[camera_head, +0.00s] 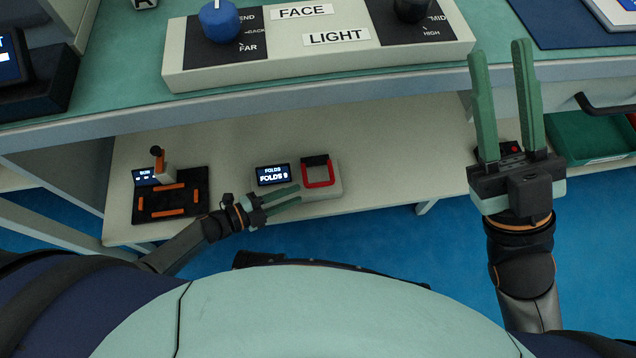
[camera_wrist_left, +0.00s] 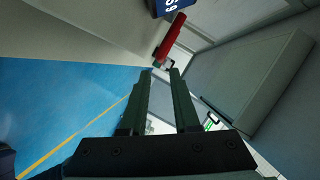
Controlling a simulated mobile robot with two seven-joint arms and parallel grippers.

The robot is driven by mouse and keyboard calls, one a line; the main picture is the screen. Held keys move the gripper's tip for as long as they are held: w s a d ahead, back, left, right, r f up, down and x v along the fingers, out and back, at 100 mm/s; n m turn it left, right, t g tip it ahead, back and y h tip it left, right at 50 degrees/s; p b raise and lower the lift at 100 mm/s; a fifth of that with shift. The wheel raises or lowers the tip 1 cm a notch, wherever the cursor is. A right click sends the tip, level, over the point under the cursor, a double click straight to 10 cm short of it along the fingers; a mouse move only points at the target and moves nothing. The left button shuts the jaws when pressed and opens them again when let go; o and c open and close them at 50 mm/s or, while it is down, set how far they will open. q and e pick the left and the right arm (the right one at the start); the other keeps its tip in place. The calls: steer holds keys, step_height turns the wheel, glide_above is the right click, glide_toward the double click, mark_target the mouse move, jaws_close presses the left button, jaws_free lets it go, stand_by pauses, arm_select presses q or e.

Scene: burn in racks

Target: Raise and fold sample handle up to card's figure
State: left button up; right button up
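The folds unit is a pale box (camera_head: 333,188) on the lower shelf. It has a dark display (camera_head: 273,174) reading "FOLDS" with a small figure that is hard to read, and a red U-shaped handle (camera_head: 318,183). The red handle also shows in the left wrist view (camera_wrist_left: 170,38), just beyond the fingertips. My left gripper (camera_head: 299,195) is open and empty, close to the box's front left, its fingers pointing towards the handle; contact is unclear. My right gripper (camera_head: 499,52) is open and empty, raised at the right. I cannot make out a card with a figure.
An orange-and-black device (camera_head: 171,202) with a lever and small screen stands at the shelf's left. Above, the bench carries a control panel (camera_head: 320,58) with a blue knob (camera_head: 219,20). A green bin (camera_head: 590,138) is at the right. Blue floor lies below the shelf's front edge.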

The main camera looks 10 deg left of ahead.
mark_target(319, 184)
arm_select(q)
steer(key=b+x, duration=0.2)
steer(key=x, duration=0.6)
steer(key=shift+w+d, duration=0.2)
jaws_close()
steer(key=shift+f, duration=0.1)
steer(key=shift+s, duration=0.1)
stand_by(0.9)
